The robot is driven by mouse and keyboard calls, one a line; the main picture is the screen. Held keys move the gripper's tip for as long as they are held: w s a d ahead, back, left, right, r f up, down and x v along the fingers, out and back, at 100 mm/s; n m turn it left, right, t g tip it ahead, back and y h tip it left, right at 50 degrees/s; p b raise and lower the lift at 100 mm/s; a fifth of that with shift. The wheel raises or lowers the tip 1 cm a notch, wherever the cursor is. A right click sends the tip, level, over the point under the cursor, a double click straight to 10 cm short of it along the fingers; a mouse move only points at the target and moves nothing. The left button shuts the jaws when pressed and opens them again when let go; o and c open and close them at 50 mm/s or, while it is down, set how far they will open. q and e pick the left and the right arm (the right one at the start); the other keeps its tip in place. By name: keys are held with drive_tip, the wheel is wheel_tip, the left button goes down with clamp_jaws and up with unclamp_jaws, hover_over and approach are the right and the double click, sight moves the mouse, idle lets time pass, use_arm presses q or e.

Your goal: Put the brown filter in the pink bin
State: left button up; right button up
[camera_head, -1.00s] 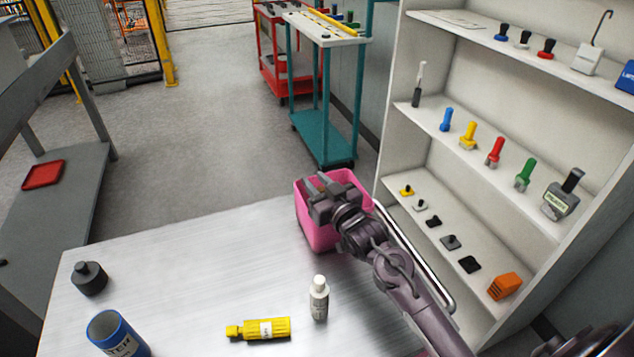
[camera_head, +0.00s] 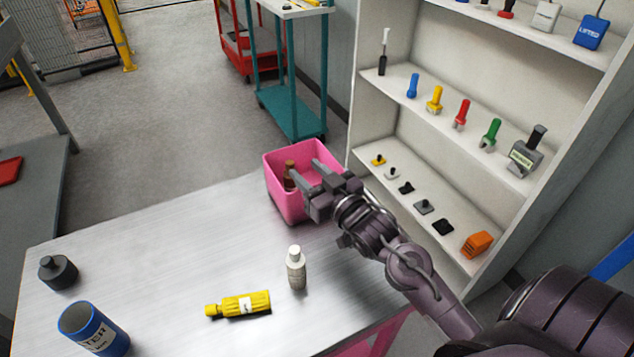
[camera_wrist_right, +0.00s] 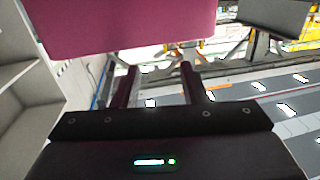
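The pink bin (camera_head: 288,206) stands at the far right corner of the metal table, its opening facing up. A brown object, which looks like the brown filter (camera_head: 289,174), shows inside the bin toward its left side; its lower part is hidden. My left gripper is out of view.
On the table (camera_head: 150,260) are a white bottle (camera_head: 296,268), a yellow tube (camera_head: 240,304), a blue can (camera_head: 98,332) and a dark grey jar (camera_head: 58,272). A white shelf unit (camera_head: 400,135) with several small items stands close on the right. A teal cart (camera_head: 290,100) is behind.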

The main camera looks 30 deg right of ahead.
drive_tip(key=shift+s+d, duration=0.15)
drive_tip(key=shift+s, duration=1.15)
